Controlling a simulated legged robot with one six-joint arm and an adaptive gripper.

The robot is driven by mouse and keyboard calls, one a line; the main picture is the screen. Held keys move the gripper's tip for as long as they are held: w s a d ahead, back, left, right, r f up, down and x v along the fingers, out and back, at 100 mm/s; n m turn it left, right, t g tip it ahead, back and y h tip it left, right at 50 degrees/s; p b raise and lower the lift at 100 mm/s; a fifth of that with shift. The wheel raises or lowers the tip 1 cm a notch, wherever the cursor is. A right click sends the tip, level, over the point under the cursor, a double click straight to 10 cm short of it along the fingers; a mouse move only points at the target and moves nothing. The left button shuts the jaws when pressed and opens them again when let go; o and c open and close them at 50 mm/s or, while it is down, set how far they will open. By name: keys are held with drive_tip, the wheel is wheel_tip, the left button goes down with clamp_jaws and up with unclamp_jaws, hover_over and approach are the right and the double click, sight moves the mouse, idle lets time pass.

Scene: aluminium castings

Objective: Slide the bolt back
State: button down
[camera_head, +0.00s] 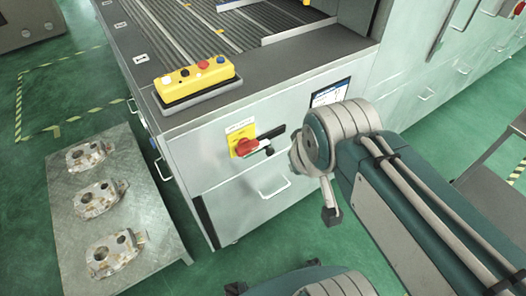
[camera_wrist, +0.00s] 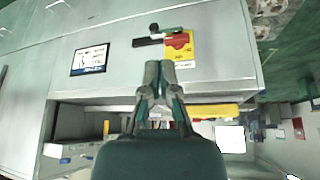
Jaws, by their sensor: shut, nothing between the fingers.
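A black bolt (camera_head: 271,134) sits on the front of the grey machine cabinet, against a red knob (camera_head: 246,147) on a yellow plate (camera_head: 239,138). In the wrist view, the bolt (camera_wrist: 149,41) lies sideways just left of the red knob (camera_wrist: 180,40), with a dark rounded end beside it. My gripper (camera_wrist: 159,68) is shut and empty. Its fingertips appear just below the bolt in the wrist view, and I cannot tell whether they touch the panel. In the head view my wrist stands right of the bolt, and the fingertips are not clearly visible.
A yellow button box (camera_head: 196,78) stands on the cabinet's top corner. A drawer handle (camera_head: 274,189) and a small screen (camera_head: 331,92) are on the cabinet front. A metal table (camera_head: 70,205) at left carries several castings (camera_head: 99,197).

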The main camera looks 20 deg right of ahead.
drive_tip(key=w+a+f+n+g+h, duration=0.1)
drive_tip(key=w+a+f+n, duration=0.3)
drive_tip(key=w+n, duration=0.4)
drive_tip(key=w+a+f+n+g+h, duration=0.1)
drive_tip(key=w+a+f+n+h, duration=0.3)
drive_tip(key=n, duration=1.1)
drive_tip(key=w+f, duration=0.3)
drive_tip(key=w, duration=0.1)
drive_tip(key=shift+w+a+f+h, duration=0.15)
drive_tip(key=shift+w+a+h, duration=0.15)
drive_tip(key=shift+d, duration=0.15)
drive_tip(key=d+r+x, duration=0.1)
drive_tip(key=x, duration=1.2)
drive_tip(key=shift+w+d+f, duration=0.2)
drive_tip(key=shift+w+d, duration=0.1)
